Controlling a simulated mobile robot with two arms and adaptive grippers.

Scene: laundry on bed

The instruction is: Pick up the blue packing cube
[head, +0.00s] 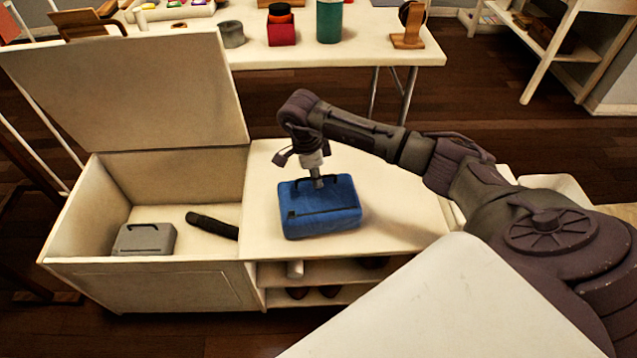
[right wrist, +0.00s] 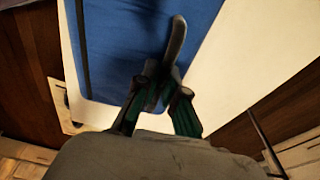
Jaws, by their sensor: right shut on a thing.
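The blue packing cube (head: 320,214) is a soft blue box with a dark zip line and dark handles on its top. It sits on, or just above, the white bench top (head: 400,225), right of the open compartment. My right gripper (head: 318,182) comes down on it from above and is shut on its handle at the top. In the right wrist view the fingers (right wrist: 158,98) meet at a dark strap, with the blue cube (right wrist: 130,45) filling the space beyond. Whether the cube has left the surface I cannot tell. My left gripper is not in view.
The open compartment (head: 150,265) holds a grey case (head: 145,239) and a dark cylinder (head: 211,225); its lid (head: 130,92) stands up behind. A white table (head: 390,52) with several items stands at the back. Shelves with shoes lie below the bench top.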

